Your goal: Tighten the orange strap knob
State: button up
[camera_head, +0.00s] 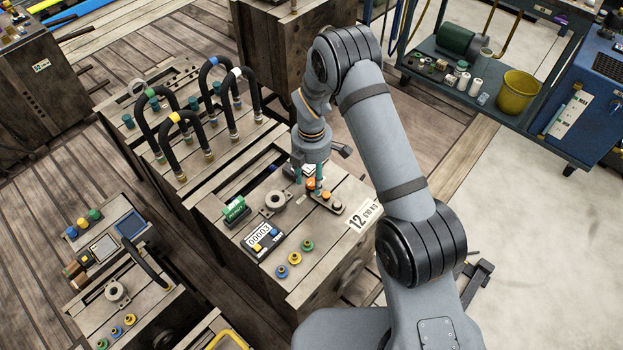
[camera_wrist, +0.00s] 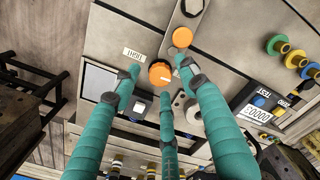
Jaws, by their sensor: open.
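An orange knob (camera_wrist: 160,74) with a pale mark on its top sits on the wooden mould top in the wrist view. The three teal fingers of my gripper (camera_wrist: 157,82) stand open around it, with gaps visible at the sides; I cannot tell whether any finger touches it. In the head view my gripper (camera_head: 313,176) points down over the mould top, partly hiding the orange knob (camera_head: 310,184). A second orange disc (camera_wrist: 182,37) lies close by on a grey bar.
A pale label (camera_wrist: 134,54) and a grey ring (camera_wrist: 193,111) lie near the fingers. In the head view a counter box (camera_head: 263,241), a green block (camera_head: 235,210) and small coloured fittings (camera_head: 294,258) stand nearby. Black hoses (camera_head: 185,125) arch at the left.

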jog(key=shift+f, duration=0.4)
grip_shut()
dwell(0.4)
